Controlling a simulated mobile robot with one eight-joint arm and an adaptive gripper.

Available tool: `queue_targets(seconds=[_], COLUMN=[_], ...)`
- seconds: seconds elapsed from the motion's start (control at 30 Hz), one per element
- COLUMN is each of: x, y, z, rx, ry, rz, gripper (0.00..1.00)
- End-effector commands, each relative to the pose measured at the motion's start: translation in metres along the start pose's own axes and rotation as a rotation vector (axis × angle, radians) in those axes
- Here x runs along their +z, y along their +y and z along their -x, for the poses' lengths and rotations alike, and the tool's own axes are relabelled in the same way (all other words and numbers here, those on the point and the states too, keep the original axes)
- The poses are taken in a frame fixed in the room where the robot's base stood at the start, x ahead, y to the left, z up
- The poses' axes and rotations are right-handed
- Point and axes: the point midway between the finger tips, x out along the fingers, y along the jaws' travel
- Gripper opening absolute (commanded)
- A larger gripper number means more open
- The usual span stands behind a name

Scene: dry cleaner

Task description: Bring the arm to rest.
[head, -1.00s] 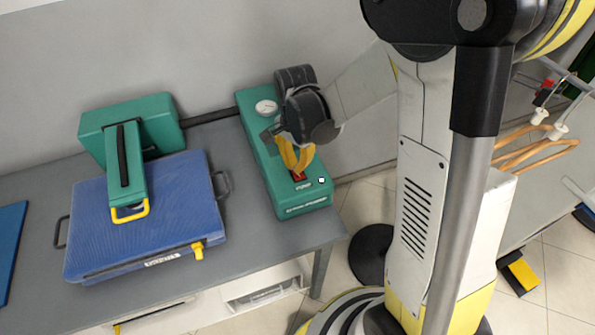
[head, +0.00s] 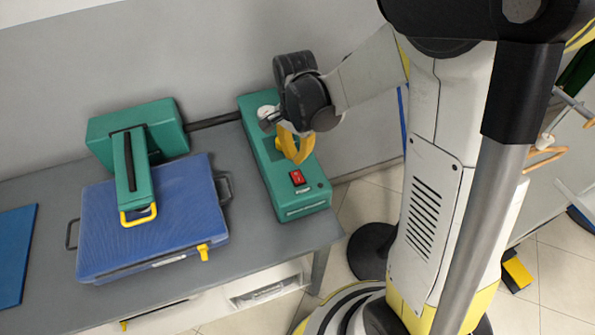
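My gripper (head: 297,153) has yellow fingers and hangs below the dark wrist of my arm. It is above the green box-shaped unit (head: 300,203) on the grey table, just behind the unit's red switch (head: 297,177). The fingers appear close together, but I see them from one side and cannot tell whether they are open or shut. I see nothing held in them. The wrist partly hides a round gauge (head: 266,112) on top of the unit.
A blue press (head: 155,225) with a green arm and yellow handle stands left on the grey table (head: 255,240). A blue mat (head: 12,255) lies at the far left. Wooden hangers (head: 542,158) hang at right. The wall is close behind the table.

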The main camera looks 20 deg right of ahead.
Motion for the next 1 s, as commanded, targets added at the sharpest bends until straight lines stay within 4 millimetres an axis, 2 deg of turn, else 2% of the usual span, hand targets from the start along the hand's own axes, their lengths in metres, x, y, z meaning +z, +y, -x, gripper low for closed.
queue_targets(seconds=[0.1,0.57,0.67,0.77,1.0], x=[0.000,0.000,0.001,0.004,0.023], y=[0.000,0.000,0.002,0.007,0.040], z=[0.008,0.007,0.012,0.028,0.089], rx=[0.000,0.000,-0.009,-0.041,-0.182], ry=[0.000,0.000,0.005,0.026,0.161], rz=[0.000,0.000,0.017,0.080,0.402], gripper=[0.00,0.00,0.00,0.00,0.00])
